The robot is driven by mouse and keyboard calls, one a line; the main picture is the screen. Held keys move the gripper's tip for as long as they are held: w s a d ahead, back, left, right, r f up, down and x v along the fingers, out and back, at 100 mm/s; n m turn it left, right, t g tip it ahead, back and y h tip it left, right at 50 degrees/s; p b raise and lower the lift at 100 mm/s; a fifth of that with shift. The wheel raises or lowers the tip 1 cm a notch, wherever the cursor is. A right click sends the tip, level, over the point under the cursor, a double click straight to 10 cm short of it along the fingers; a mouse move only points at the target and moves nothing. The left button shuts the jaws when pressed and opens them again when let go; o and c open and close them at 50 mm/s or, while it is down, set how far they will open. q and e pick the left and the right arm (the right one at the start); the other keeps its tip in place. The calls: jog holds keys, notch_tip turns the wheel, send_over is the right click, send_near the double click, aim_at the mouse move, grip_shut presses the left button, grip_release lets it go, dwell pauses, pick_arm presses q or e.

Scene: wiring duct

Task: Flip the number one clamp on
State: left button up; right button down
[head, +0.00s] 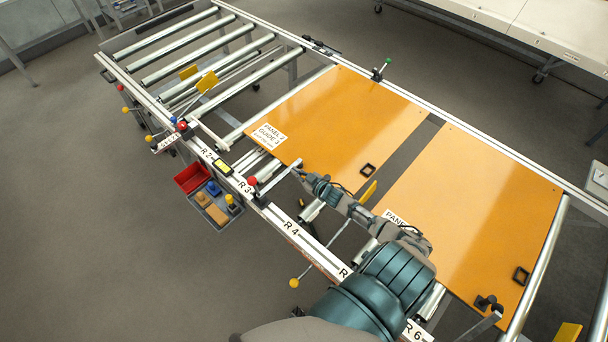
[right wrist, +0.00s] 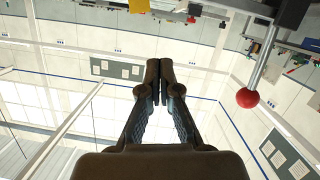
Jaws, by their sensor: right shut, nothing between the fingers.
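My right gripper (head: 304,174) is shut and empty beside the near rail, at the lower left corner of the left orange panel. Its closed fingers (right wrist: 158,80) point up in the right wrist view. Just left of it in the head view is a red ball knob (head: 252,181) with a metal bar (head: 280,178) slanting toward the gripper. In the right wrist view a red ball (right wrist: 247,98) on a metal rod stands right of the fingers, apart from them. I cannot tell which clamp is number one. My left gripper is not in view.
Orange panels (head: 335,115) and (head: 470,215) lie on the roller table. A green-knobbed clamp (head: 380,71) stands on the far rail, a black clamp (head: 487,302) at lower right. Another red knob (head: 182,126) and a yellow-ball lever (head: 294,283) line the near side. A parts tray (head: 216,215) hangs there.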

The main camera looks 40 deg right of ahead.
jog(key=shift+v, duration=2.2)
jog(key=shift+w, duration=0.1)
